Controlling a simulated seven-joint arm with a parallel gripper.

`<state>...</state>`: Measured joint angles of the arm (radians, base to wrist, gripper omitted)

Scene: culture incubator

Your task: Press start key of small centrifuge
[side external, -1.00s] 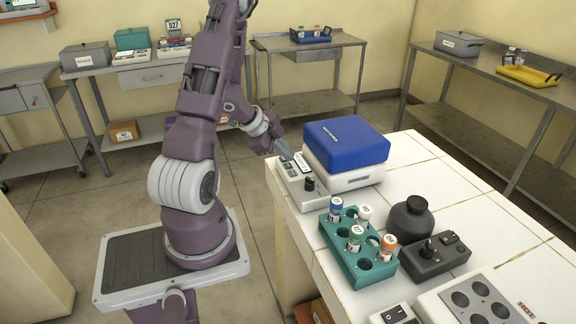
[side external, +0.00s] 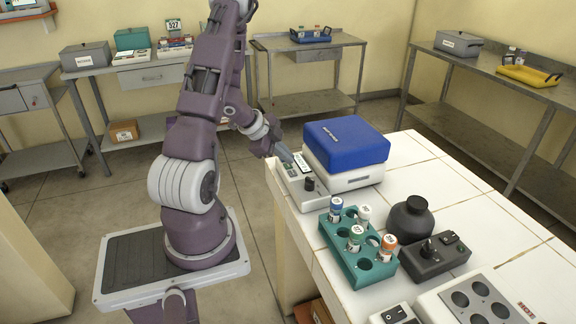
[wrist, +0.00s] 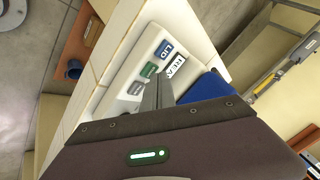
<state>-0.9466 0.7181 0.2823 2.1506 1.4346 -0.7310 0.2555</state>
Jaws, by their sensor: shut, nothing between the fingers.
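The small centrifuge has a blue lid (side external: 345,140) and a white body, with a pale control panel (side external: 300,188) on its near left side. In the wrist view the panel carries a blue key marked LID (wrist: 164,48), a green key (wrist: 148,70), a grey key (wrist: 136,88) and a small display (wrist: 176,66). The lettering on the green and grey keys is too small to read surely. My gripper (side external: 287,157) is shut and empty, low over the panel. Its fingertips (wrist: 158,77) appear beside the green key; I cannot tell whether they touch the panel.
A teal rack (side external: 352,257) with several capped vials, a black round bottle (side external: 412,218) and a black control box (side external: 436,254) stand on the white tiled bench (side external: 480,205). Bare tiles lie right of the centrifuge.

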